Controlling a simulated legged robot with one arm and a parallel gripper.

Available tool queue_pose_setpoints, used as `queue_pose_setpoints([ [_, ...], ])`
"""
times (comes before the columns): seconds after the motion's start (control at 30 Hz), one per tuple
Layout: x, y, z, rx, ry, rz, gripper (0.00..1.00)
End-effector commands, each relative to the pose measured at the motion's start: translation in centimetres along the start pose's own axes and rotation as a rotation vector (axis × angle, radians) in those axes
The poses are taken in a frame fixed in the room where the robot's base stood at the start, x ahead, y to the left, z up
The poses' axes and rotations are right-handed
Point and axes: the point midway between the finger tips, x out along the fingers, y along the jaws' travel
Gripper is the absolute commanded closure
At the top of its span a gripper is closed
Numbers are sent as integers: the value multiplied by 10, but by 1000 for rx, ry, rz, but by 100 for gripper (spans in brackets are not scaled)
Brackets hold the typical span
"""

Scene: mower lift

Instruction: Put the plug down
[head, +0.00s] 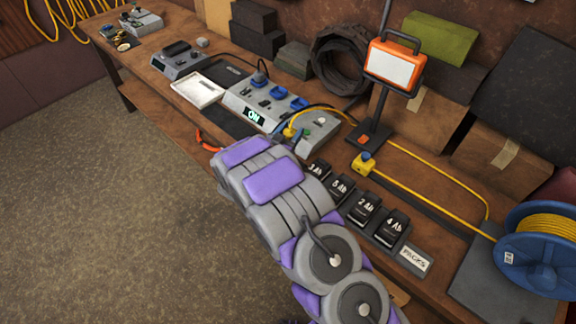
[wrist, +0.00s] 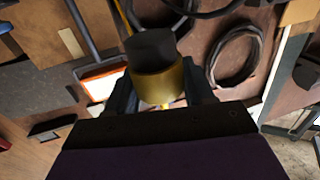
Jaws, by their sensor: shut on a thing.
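My gripper (wrist: 160,84) is shut on the yellow plug (wrist: 158,82), with one dark finger on each side of it in the wrist view. The plug's dark round end (wrist: 152,44) points away from the palm. In the head view my arm hides most of the gripper. A small yellow part of the plug (head: 289,132) shows past the arm's end, beside the grey panel with the lit "ON" display (head: 254,116). A yellow cable curves from there. Whether the plug touches anything is hidden.
The wooden bench (head: 352,142) holds a yellow socket block (head: 366,164), an orange work lamp (head: 393,64), a row of labelled black packs (head: 365,208) and a blue cable reel (head: 540,250). A white tray (head: 197,91) stands left of the panel. Open floor lies left.

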Motion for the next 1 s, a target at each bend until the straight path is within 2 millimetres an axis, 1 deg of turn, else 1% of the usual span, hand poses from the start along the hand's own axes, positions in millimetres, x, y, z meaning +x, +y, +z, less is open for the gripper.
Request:
queue_pose_setpoints([
  [0.03,-5,0,6,-1,-1,7,80],
  [0.13,-9,0,11,-1,-1,18,80],
  [0.43,-10,1,11,0,-2,21,80],
  [0.53,-10,1,16,-1,-2,21,80],
  [0.67,-9,1,33,-3,-3,22,80],
  [0.83,-10,0,63,-2,-3,20,80],
  [1.0,-10,-1,76,0,-1,19,80],
])
